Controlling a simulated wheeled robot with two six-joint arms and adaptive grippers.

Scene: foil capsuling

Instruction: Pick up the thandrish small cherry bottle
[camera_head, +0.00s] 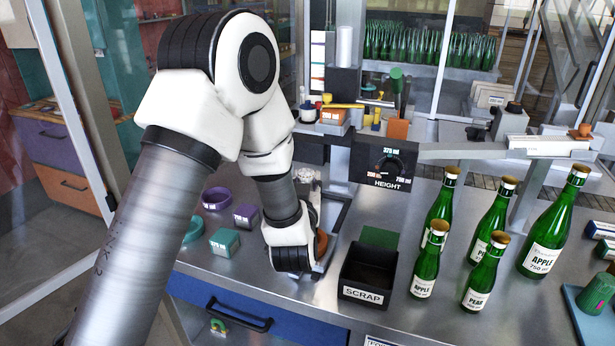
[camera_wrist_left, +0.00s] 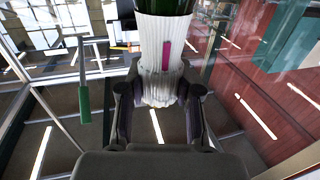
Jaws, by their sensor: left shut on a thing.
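In the left wrist view my left gripper (camera_wrist_left: 160,95) is shut on a white ribbed piece (camera_wrist_left: 163,45) with a pink stripe. Dark green glass (camera_wrist_left: 165,6) shows above that piece at the top edge. I cannot read a name on it. In the head view my left wrist bends down over the table, and the fingers and what they hold are hidden behind it. Several green bottles stand upright at the right, among them a large apple bottle (camera_head: 545,240), a small apple bottle (camera_head: 425,275) and a small pear bottle (camera_head: 481,280). I read no cherry label. My right gripper is not in view.
A black scrap bin (camera_head: 367,275) stands right of my left wrist. A height display (camera_head: 384,165) stands behind it. A teal box (camera_head: 224,242), a purple box (camera_head: 246,216) and rings lie to the left. A teal mat (camera_head: 600,318) lies at the right.

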